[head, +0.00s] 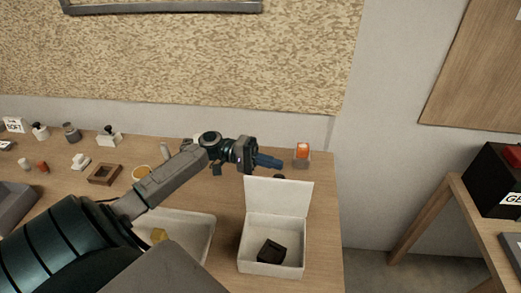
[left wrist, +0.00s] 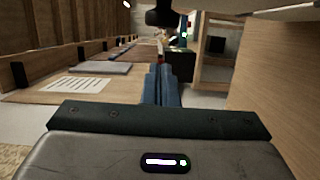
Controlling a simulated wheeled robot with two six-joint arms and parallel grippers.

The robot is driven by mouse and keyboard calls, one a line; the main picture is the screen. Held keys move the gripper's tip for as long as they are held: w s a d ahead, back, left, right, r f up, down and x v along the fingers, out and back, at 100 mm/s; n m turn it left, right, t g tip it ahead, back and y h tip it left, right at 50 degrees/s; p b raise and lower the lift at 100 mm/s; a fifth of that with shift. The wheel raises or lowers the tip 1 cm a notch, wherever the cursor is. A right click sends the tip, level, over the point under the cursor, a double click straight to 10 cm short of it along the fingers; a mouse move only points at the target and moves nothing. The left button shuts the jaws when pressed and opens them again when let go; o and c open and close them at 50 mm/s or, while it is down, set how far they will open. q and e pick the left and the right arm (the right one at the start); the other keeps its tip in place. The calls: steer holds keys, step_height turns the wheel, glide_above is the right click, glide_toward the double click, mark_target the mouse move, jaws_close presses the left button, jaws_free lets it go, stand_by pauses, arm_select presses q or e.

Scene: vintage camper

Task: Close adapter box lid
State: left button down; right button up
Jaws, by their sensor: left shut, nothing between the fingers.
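The white adapter box (head: 271,260) stands on the right part of the table in the head view. Its lid (head: 279,203) is up, roughly vertical, at the back edge of the box. A dark block (head: 270,250) lies inside the box. My left gripper (head: 281,164) is shut and empty, with its blue fingers just behind and above the lid's top edge, pointing right. In the left wrist view the shut blue fingers (left wrist: 161,86) point ahead. I cannot tell whether they touch the lid. My right gripper is not in view.
An orange-topped item (head: 302,153) stands behind the box near the table's right edge. A white tray (head: 207,235) lies left of the box, partly under my arm. Several small items stand along the back left. A separate table with a black box (head: 494,180) is at right.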

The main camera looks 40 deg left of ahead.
mark_target(278, 193)
arm_select(q)
steer(key=s, duration=0.1)
steer(key=s+d+p, duration=0.1)
steer(key=shift+s+d, duration=0.2)
steer(key=shift+s, duration=0.15)
steer(key=shift+d, duration=0.1)
